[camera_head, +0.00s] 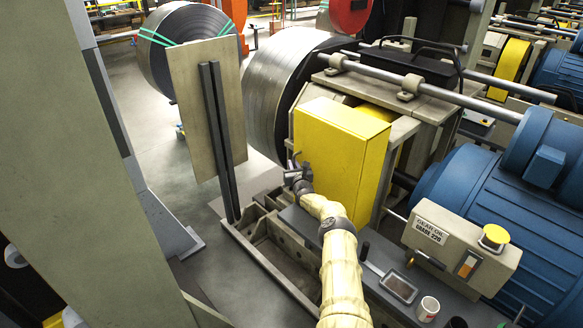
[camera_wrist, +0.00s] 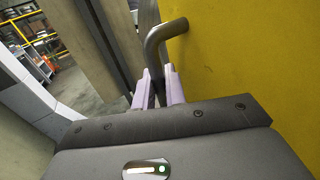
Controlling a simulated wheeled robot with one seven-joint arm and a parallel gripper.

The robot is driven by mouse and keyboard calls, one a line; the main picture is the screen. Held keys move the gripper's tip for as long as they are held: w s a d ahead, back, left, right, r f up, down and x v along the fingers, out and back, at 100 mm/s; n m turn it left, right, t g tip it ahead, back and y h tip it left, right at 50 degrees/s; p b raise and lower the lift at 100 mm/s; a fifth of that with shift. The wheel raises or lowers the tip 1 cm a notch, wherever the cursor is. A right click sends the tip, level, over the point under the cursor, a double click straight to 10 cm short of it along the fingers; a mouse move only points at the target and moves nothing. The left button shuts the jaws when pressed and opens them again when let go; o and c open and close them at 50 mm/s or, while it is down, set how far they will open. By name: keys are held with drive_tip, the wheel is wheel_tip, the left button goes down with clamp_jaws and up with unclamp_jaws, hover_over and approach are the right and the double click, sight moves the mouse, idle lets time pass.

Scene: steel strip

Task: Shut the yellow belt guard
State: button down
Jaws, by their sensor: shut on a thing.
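The yellow belt guard (camera_head: 335,160) is a box-like cover in the middle of the head view, in front of a grey machine frame. More yellow shows behind its right edge, with a gap there; I cannot tell how far the guard stands open. Its face (camera_wrist: 255,60) fills the right of the wrist view. A grey bent bar handle (camera_wrist: 160,42) sticks out from this face. My gripper (camera_wrist: 158,88) has its two pale fingers shut on the handle. In the head view my gripper (camera_head: 297,174) is at the guard's left edge, small and partly hidden by my wrist.
A beige upright panel (camera_head: 205,100) on a dark post stands left of the guard. A grey bench (camera_head: 380,262) on the right holds a mug (camera_head: 428,308), a dark tray (camera_head: 398,287) and a gear oil box (camera_head: 455,250). A blue motor (camera_head: 520,190) is behind.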

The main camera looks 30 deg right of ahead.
drive_tip(key=c, duration=1.5)
unclamp_jaws()
drive_tip(key=shift+a, duration=0.25)
drive_tip(key=shift+c, duration=0.2)
drive_tip(key=shift+s+d, duration=0.25)
drive_tip(key=shift+d, duration=0.15)
drive_tip(key=shift+a, duration=0.25)
drive_tip(key=p+v, duration=0.2)
drive_tip(key=p, duration=0.1)
drive_tip(key=shift+s+a+r, duration=0.1)
drive_tip(key=shift+s+r, duration=0.05)
drive_tip(key=shift+s, duration=0.1)
drive_tip(key=p+v, duration=0.1)
drive_tip(key=v, duration=1.3)
drive_tip(key=shift+s, duration=0.4)
